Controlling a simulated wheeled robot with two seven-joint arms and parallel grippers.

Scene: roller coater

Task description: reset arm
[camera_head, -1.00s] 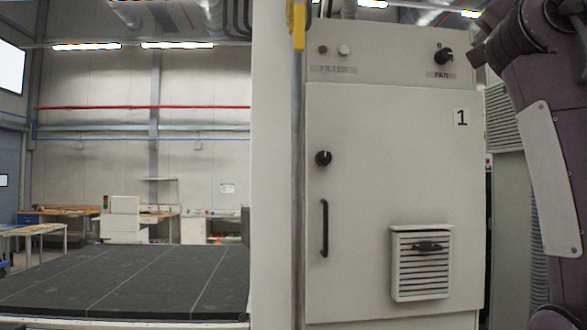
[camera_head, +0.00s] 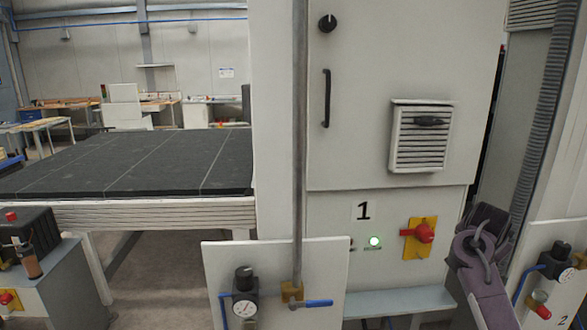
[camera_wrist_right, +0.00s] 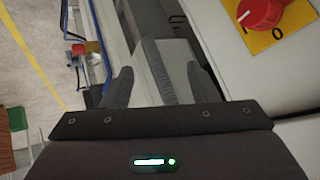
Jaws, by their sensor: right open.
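My right arm, purple (camera_head: 482,265), shows at the lower right of the head view, close to the right of the cabinet's red knob. In the right wrist view my right gripper (camera_wrist_right: 158,72) has its two dark fingers apart with nothing held between them. A red rotary switch on a yellow plate (camera_wrist_right: 262,14) shows at the top right there, apart from the fingers. The same red switch (camera_head: 422,233) sits on the cabinet front in the head view. My left gripper is in neither view.
A panel with a gauge and blue valve lever (camera_head: 318,303) stands in front. A dark-topped table (camera_head: 130,165) is at left.

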